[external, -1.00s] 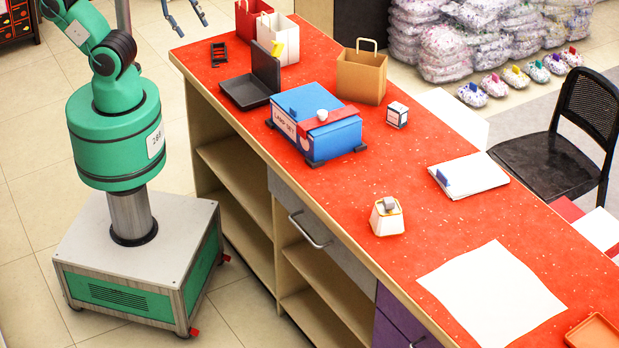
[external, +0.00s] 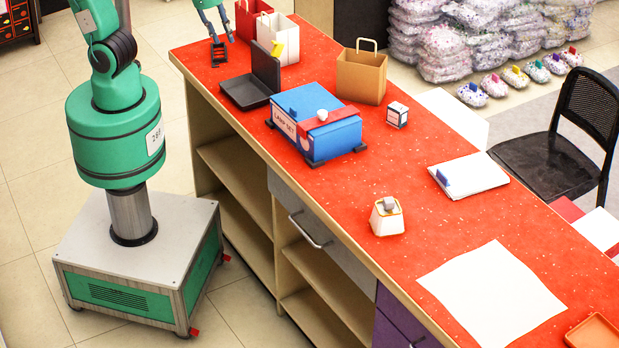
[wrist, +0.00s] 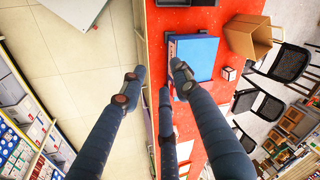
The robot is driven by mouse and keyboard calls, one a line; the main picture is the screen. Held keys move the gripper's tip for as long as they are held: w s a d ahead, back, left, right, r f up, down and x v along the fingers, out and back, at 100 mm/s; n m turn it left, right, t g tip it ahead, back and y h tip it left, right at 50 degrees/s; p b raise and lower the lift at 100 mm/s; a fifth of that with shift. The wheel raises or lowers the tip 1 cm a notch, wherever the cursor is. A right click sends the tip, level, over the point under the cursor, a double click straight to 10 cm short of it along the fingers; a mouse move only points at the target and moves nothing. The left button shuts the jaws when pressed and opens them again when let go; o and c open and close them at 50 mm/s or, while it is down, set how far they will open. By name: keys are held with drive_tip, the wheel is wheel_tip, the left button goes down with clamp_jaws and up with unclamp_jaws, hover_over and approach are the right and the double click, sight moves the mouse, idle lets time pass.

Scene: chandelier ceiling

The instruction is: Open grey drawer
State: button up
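The grey drawer (external: 347,262) is in the front of the red-topped counter, just under its top, left of a purple drawer (external: 398,322). Its front looks flush, so it appears closed. It has a silver bar handle (external: 310,231). My gripper (external: 221,40) is at the top of the external view, at the far end of the counter, well away from the handle. Its fingers point down, spread and empty. In the wrist view, my gripper (wrist: 153,85) shows dark fingers apart with nothing between them. I cannot make out the drawer front there.
On the counter (external: 400,160) are a blue lamp-set box (external: 335,135), a black open case (external: 245,92), a brown bag (external: 361,78) and a small white-sided object (external: 387,216).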

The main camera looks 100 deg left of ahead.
drive_tip(key=w+d+f+m+y+p, duration=0.25)
drive_tip(key=w+d+f+y, duration=0.55)
drive_tip(key=w+d+f, duration=1.1)
drive_tip(key=w+d+f+m+t+y, duration=0.1)
drive_tip(key=w+d+f+t, duration=0.1)
drive_tip(key=d+f, duration=0.3)
drive_tip(key=w+d+f+m+t, duration=0.2)
drive_tip(key=f, duration=0.6)
drive_tip(key=m+t+p, duration=0.1)
drive_tip(key=m+t, duration=0.2)
drive_tip(key=t, duration=0.1)
approach(304, 233)
drive_tip(key=f+v, duration=0.1)
drive_tip(key=v, duration=0.3)
drive_tip(key=shift+a+f, duration=0.15)
drive_tip(key=shift+a, duration=0.05)
drive_tip(key=shift+w+a, duration=0.1)
drive_tip(key=shift+a, duration=0.05)
drive_tip(key=b+x, duration=0.1)
drive_tip(key=x, duration=1.2)
drive_tip(key=shift+w+a, duration=0.1)
drive_tip(key=shift+w, duration=0.2)
clamp_jaws()
